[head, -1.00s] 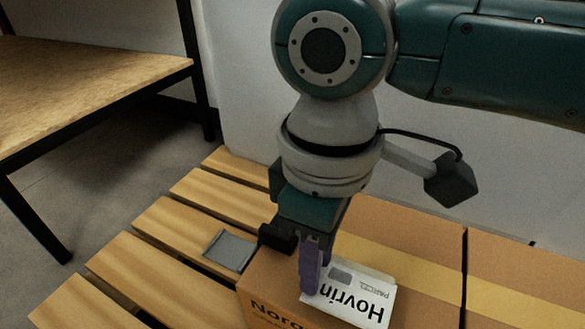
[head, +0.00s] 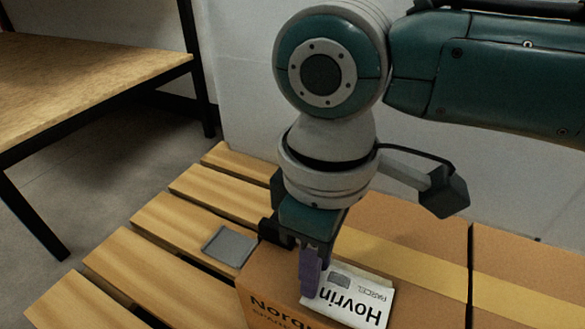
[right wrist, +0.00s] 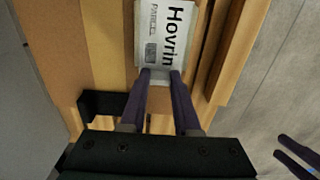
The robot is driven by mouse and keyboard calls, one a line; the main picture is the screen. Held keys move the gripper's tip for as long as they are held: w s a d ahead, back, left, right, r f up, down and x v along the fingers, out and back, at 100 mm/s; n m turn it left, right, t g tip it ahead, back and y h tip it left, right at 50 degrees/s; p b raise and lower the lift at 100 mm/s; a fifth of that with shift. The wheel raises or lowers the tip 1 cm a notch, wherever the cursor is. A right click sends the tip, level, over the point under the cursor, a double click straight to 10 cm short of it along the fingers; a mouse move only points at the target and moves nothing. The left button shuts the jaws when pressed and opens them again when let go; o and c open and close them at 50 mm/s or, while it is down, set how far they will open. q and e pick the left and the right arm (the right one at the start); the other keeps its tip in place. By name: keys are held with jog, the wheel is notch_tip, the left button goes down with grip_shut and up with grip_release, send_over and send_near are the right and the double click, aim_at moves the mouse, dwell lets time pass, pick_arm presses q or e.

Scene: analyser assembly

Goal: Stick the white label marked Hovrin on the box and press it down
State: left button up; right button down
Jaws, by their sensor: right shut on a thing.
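The white label (head: 350,296) with "Hovrin" in black letters lies flat over the top of the brown cardboard box (head: 272,276), near the box's front edge. I cannot tell whether its whole underside touches the box. My right gripper (head: 310,285) points down and is shut on the label's edge. In the right wrist view the label (right wrist: 166,35) reaches away from the fingertips (right wrist: 161,74), its text sideways. What seems to be my left gripper (right wrist: 292,152) shows at the lower right of that view, fingers apart and empty, clear of the box.
The box stands on a slatted wooden pallet (head: 128,262). A small grey flat piece (head: 229,246) lies on the slats beside it. Another taped box (head: 520,260) stands at the right. A wooden table (head: 85,75) is at the upper left, and a pale wall rises behind.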

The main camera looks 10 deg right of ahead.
jog(key=shift+f, duration=0.2)
dwell(0.7)
jog(key=c, duration=0.6)
grip_release()
jog(key=shift+o, duration=0.2)
jog(key=shift+r, duration=0.1)
notch_tip(320, 180, up, 2)
jog(key=p, duration=0.3)
notch_tip(320, 180, up, 5)
jog(key=p, duration=0.6)
